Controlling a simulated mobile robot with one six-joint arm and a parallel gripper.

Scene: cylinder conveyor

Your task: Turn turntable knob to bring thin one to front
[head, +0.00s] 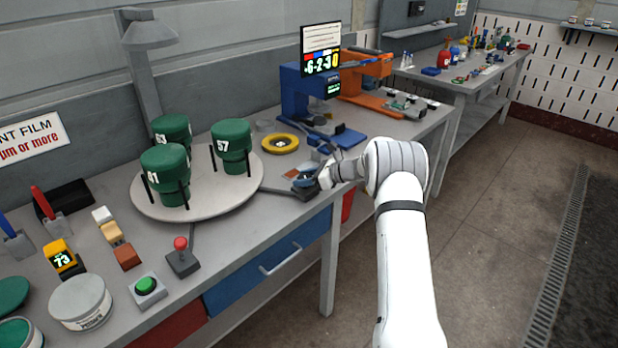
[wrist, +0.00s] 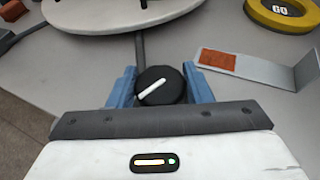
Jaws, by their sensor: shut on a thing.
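The round pale turntable (head: 235,198) carries three green cylinders between black posts. One reads 57 (head: 232,160) at the right, one looks like 41 (head: 163,180) at the front left, and one is partly hidden (head: 171,128) at the back. The turntable's edge also shows in the wrist view (wrist: 125,22). A black knob with a white pointer line (wrist: 160,86) sits between the blue fingers of my gripper (wrist: 153,88), which is shut on it. In the head view my gripper (head: 306,178) is at the bench's front edge, right of the turntable, and hides most of the knob.
A yellow ring (head: 280,144) and a blue stand with a screen (head: 310,95) are behind my gripper. A metal strip with a brown pad (wrist: 245,68) lies close right of it. A red-topped joystick (head: 182,258) and a green button (head: 147,287) stand at front left.

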